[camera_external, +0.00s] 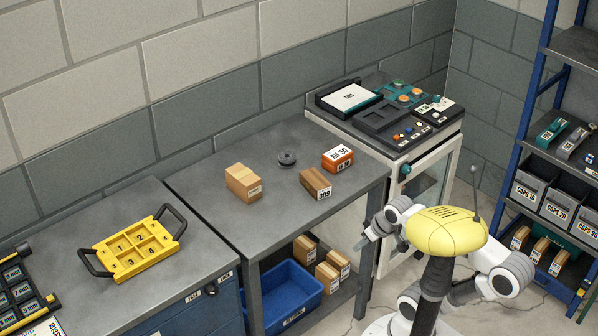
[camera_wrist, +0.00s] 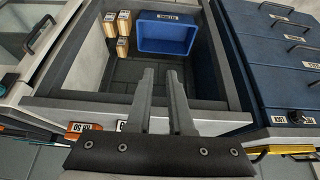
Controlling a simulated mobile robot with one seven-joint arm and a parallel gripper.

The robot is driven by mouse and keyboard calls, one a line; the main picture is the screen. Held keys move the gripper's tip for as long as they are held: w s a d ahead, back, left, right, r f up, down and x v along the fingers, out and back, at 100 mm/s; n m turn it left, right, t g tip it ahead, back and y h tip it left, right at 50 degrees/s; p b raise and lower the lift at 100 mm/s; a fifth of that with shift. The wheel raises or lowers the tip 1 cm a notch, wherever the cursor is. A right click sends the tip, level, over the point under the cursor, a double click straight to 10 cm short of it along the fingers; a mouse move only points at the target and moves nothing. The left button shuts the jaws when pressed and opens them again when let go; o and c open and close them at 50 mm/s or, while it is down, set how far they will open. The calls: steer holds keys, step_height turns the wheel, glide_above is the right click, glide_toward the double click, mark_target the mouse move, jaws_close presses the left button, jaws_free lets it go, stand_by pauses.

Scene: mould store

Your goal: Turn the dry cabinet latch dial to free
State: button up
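A white cabinet (camera_external: 441,166) with a glass door stands at the right end of the bench. A small dark round part (camera_external: 405,168) sits on its front top; I cannot tell whether it is a dial. A black dial (camera_external: 211,289) sits on the blue drawer cabinet (camera_external: 165,312), between two small labels. The dial also shows in the wrist view (camera_wrist: 297,117), beside a label that seems to read LOCK. Its pointer is too small to read. My gripper (camera_wrist: 162,73) is open and empty, fingers apart, in front of the bench. It touches neither cabinet.
The grey bench (camera_external: 225,205) bears two brown boxes, an orange box (camera_external: 338,158) and a dark disc (camera_external: 287,158). A blue bin (camera_external: 285,299) and small boxes stand on its lower shelf. A yellow tray (camera_external: 131,262) lies left. A blue shelf rack (camera_external: 533,100) stands right.

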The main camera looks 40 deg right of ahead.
steer(key=o, duration=0.7)
steer(key=w+a+r+y+p, duration=0.1)
steer(key=w+r+p, duration=0.2)
steer(key=w+r, duration=0.1)
steer(key=shift+w+a+n+g, duration=0.35)
steer(key=shift+w+n+g, duration=0.05)
steer(key=shift+w, duration=0.15)
steer(key=w+a+r+y+p, duration=0.2)
steer(key=w+r+p, duration=0.15)
steer(key=w, duration=0.35)
steer(key=m+t+h+p, duration=0.3)
steer(key=m+t+p, duration=0.3)
steer(key=m+t, duration=1.3)
glide_toward(410, 171)
steer(key=w+r+m+g, duration=0.1)
steer(key=w+m+g, duration=0.1)
steer(key=w+r+m+g+b, duration=0.1)
steer(key=w+r+m+g, duration=0.1)
steer(key=w, duration=0.1)
steer(key=w+r+m+g+b, duration=0.1)
steer(key=w, duration=0.1)
steer(key=shift+w+a+r+m+g, duration=0.1)
steer(key=shift+w+r+m+g, duration=0.25)
steer(key=shift+m+g, duration=0.05)
